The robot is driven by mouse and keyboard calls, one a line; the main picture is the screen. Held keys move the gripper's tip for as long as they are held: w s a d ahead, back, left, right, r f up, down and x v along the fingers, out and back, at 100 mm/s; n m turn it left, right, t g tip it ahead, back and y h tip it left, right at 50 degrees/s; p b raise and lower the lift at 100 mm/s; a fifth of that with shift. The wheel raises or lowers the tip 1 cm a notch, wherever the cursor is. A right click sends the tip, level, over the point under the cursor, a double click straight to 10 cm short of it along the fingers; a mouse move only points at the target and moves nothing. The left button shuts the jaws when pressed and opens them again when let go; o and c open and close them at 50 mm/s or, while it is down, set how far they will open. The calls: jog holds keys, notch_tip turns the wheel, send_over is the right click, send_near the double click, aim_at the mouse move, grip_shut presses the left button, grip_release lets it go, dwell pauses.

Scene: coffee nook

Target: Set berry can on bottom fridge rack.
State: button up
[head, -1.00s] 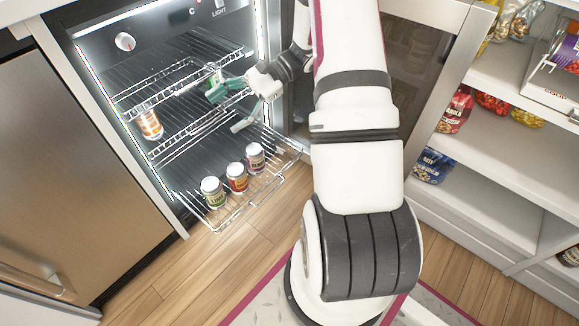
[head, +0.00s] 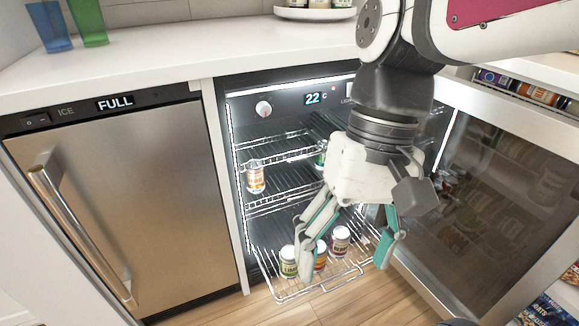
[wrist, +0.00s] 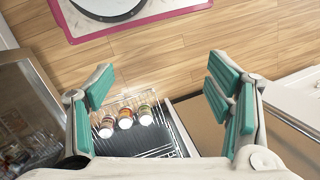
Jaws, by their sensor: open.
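The bottom fridge rack (head: 275,293) is pulled out of the open fridge. Three cans stand upright on it in a row: a green lime can (head: 288,262), an orange-red can (head: 320,258) partly behind a finger, and a dark red can (head: 341,241) that appears to be the berry can. In the wrist view the berry can (wrist: 107,127) is at the left of the row, the lime can (wrist: 146,115) at the right. My gripper (head: 345,258) is open and empty, its fingers spread in front of and above the rack, apart from the cans as far as I can tell.
An orange-white can (head: 255,178) stands on the middle rack, and a green can (head: 320,157) farther right is partly hidden by my arm. The open fridge door (head: 490,200) is at the right. More cans stand on a white plate (head: 315,14) on the counter.

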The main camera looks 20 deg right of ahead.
jog(key=s+h, duration=0.1)
jog(key=s+d+n+t, duration=0.1)
jog(key=s, duration=0.1)
jog(key=s+d+f+n+t+h, duration=0.1)
jog(key=s, duration=0.1)
jog(key=shift+s+d+h, duration=0.15)
jog(key=shift+s+h, duration=0.05)
jog(key=shift+h, duration=0.1)
jog(key=shift+r, duration=0.1)
dwell(0.3)
notch_tip(320, 180, up, 37)
jog(key=t+p, duration=0.4)
jog(key=p, duration=3.1)
jog(key=shift+d+n, duration=0.15)
jog(key=shift+n, duration=0.25)
jog(key=shift+w+r, duration=0.1)
